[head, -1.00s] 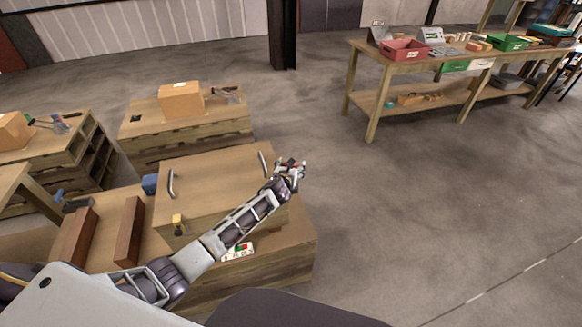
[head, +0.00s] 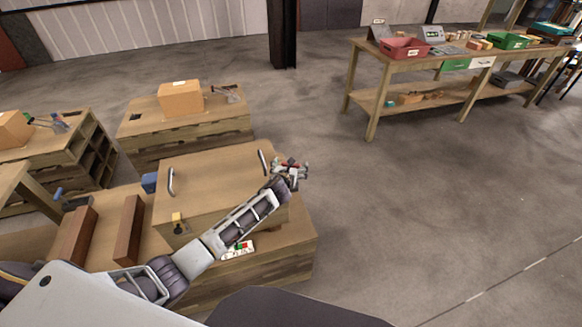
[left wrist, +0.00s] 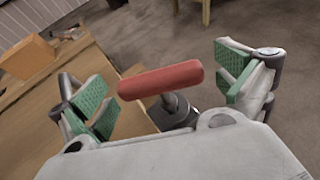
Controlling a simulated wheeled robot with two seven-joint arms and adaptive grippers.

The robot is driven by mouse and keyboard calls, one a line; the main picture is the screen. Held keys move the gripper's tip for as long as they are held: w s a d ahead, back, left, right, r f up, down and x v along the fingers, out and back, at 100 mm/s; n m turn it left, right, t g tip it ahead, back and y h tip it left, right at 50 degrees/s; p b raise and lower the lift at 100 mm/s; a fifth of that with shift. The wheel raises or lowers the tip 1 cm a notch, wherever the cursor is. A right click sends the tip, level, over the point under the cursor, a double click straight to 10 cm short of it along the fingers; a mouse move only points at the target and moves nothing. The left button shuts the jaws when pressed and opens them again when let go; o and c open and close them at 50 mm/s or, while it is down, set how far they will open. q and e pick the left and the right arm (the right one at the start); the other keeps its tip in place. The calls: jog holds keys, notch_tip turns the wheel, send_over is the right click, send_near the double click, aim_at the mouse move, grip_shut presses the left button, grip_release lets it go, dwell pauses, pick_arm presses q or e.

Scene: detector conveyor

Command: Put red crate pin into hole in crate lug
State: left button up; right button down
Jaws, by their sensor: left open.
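The red crate pin (left wrist: 160,80) shows in the left wrist view as a red crossbar on a short dark stem. It lies between the two green-padded fingers of my left gripper (left wrist: 168,88), which is open, with gaps to both pads. In the head view my left gripper (head: 291,168) is at the right end of the wooden crate (head: 205,178). The stem's lower end meets a dark grey part, partly hidden by my gripper body; I cannot tell whether this is the lug or whether the stem is in a hole.
The crate has two metal handles and a yellow-topped fitting (head: 177,218) in front. Brown beams (head: 128,230) are at left. A cardboard box (head: 181,99) stands behind. Right of the crate is open floor.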

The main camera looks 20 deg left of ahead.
pick_arm(q)
jog(key=shift+s, duration=0.15)
jog(key=v, duration=1.1)
jog(key=shift+s, duration=0.35)
dwell(0.4)
jog(key=shift+r, duration=0.1)
jog(key=shift+s, duration=0.1)
dwell(0.8)
